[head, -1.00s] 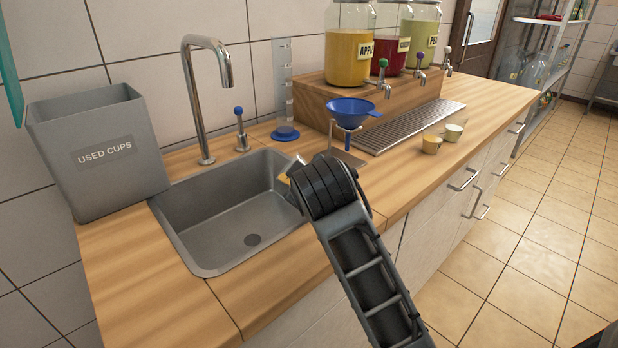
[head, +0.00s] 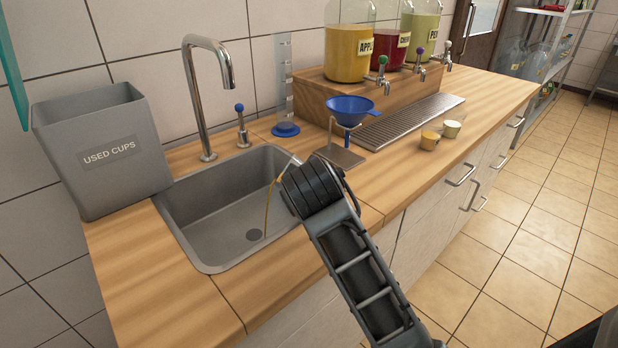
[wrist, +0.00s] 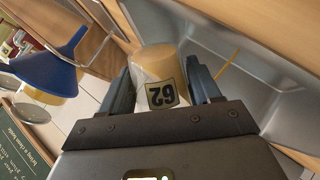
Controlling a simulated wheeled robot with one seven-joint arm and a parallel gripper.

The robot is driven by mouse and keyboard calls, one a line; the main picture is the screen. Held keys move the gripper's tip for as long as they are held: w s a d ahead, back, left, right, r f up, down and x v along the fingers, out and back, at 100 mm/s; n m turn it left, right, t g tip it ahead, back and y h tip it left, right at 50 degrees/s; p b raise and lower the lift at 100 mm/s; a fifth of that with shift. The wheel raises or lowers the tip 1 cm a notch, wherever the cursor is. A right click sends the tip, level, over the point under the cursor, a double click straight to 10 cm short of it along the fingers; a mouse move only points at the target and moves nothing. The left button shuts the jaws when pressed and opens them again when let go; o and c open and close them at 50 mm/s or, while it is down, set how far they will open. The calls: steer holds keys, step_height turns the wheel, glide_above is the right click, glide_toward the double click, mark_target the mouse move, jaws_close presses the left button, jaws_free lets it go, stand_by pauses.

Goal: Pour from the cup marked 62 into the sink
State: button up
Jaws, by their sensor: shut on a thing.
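The cup marked 62 (wrist: 155,72) is in my gripper (wrist: 166,85) in the wrist view, its label upside down there. The gripper is shut on it, one finger on each side. In the head view my arm's end hides nearly all of the cup. A thin amber stream (head: 267,208) falls from beside my wrist into the grey sink (head: 190,235), near the drain. The stream also shows in the wrist view (wrist: 229,60). The cup is tilted over the sink's right side.
A grey used-cups bin (head: 100,150) stands left of the sink. The tap (head: 205,95) rises behind it. A blue funnel (head: 350,108) on a stand is close right of my wrist.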

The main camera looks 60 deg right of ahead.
steer(key=shift+r+p, duration=0.4)
steer(key=shift+p, duration=1.1)
steer(key=shift+f+g, duration=0.2)
steer(key=shift+g, duration=0.1)
steer(key=shift+w+f+n, duration=0.15)
steer(key=shift+f+n, duration=0.15)
steer(key=shift+f, duration=0.15)
steer(key=shift+a+r+n+g+p, duration=0.1)
steer(key=shift+r+n+g+p, duration=0.3)
steer(key=shift+p, duration=1.85)
steer(key=shift+w+f, duration=0.1)
steer(key=shift+w+f+g, duration=0.15)
steer(key=shift+f+g, duration=0.15)
steer(key=shift+f, duration=0.15)
steer(key=shift+r+p, duration=0.15)
steer(key=shift+p, duration=0.2)
